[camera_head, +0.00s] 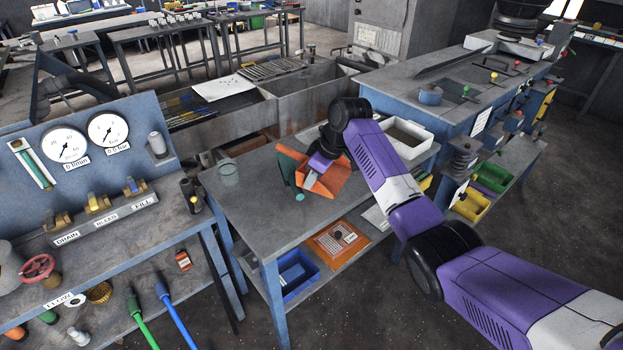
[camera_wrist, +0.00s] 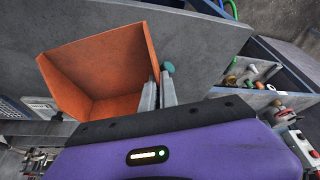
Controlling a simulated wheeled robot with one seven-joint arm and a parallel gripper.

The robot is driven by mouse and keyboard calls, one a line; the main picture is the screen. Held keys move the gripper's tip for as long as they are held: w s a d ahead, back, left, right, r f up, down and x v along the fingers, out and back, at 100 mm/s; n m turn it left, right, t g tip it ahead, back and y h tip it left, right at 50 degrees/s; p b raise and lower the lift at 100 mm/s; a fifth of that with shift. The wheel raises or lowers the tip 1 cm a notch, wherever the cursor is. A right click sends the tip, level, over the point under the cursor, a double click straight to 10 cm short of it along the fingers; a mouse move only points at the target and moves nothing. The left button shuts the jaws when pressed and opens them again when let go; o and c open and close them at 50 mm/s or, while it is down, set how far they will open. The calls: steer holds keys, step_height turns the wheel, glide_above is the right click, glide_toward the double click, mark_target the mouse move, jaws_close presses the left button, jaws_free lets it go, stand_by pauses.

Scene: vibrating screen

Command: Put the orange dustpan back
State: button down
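The orange dustpan (camera_head: 333,184) is at the grey middle table (camera_head: 250,209), under the end of my arm. In the wrist view the dustpan (camera_wrist: 97,72) fills the left half, its open tray facing the camera. My gripper (camera_head: 309,181) is at the dustpan's left part in the head view. In the wrist view the two grey fingers of my gripper (camera_wrist: 159,82) are close together, with the dustpan's right wall running in between them. They look shut on that wall. I cannot tell whether the dustpan touches the tabletop. A small teal disc (camera_wrist: 168,68) shows just beyond the fingertips.
A white tub (camera_head: 405,143) stands right of the dustpan. A glass jar (camera_head: 228,172) stands on the table's left. A blue bin (camera_head: 298,273) and an orange board (camera_head: 338,243) are on the lower shelf. The table's front left surface is clear.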

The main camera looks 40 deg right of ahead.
steer(key=shift+f, duration=0.55)
steer(key=c, duration=1.6)
jaws_free()
steer(key=shift+c, duration=0.2)
steer(key=shift+r, duration=0.1)
